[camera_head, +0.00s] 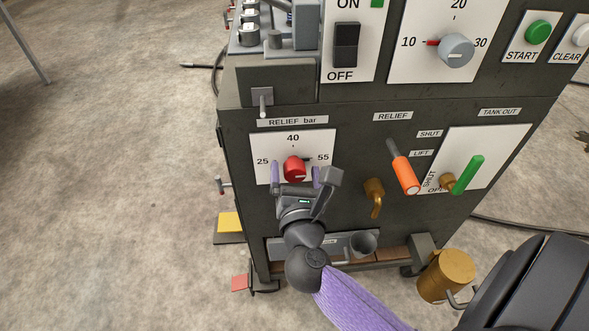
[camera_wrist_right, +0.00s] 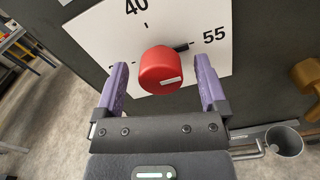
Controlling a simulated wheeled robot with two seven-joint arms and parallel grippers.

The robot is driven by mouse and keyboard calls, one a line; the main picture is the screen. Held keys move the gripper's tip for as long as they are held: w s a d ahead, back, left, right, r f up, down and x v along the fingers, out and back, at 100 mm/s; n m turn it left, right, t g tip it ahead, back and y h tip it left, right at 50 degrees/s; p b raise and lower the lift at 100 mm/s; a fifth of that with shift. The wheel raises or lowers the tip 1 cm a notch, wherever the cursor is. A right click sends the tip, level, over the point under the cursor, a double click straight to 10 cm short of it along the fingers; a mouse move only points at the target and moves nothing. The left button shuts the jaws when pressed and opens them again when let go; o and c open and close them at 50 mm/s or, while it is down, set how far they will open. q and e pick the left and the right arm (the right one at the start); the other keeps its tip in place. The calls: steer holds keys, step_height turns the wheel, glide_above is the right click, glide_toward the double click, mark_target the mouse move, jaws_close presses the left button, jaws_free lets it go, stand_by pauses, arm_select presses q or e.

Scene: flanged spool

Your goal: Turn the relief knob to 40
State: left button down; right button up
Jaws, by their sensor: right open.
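The red relief knob (camera_head: 294,170) sits on a white plate (camera_head: 322,140) marked 25, 40 and 55, under the label "RELIEF bar". In the right wrist view the knob (camera_wrist_right: 161,70) has a black pointer (camera_wrist_right: 181,46) directed towards the 55, well to the right of the 40 mark. My right gripper (camera_head: 296,177) is in front of the plate. Its two purple fingers (camera_wrist_right: 161,75) stand open on either side of the knob, with gaps visible on both sides. My left gripper is not in view.
An orange-handled relief lever (camera_head: 403,174), a brass tap (camera_head: 374,196) and a green tank-out handle (camera_head: 468,175) stick out right of the knob. A grey cup (camera_head: 363,243) is below. A small grey latch (camera_head: 262,97) juts out above the label. Floor is open at left.

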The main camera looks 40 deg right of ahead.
steer(key=shift+w+d, duration=0.3)
steer(key=shift+w, duration=0.1)
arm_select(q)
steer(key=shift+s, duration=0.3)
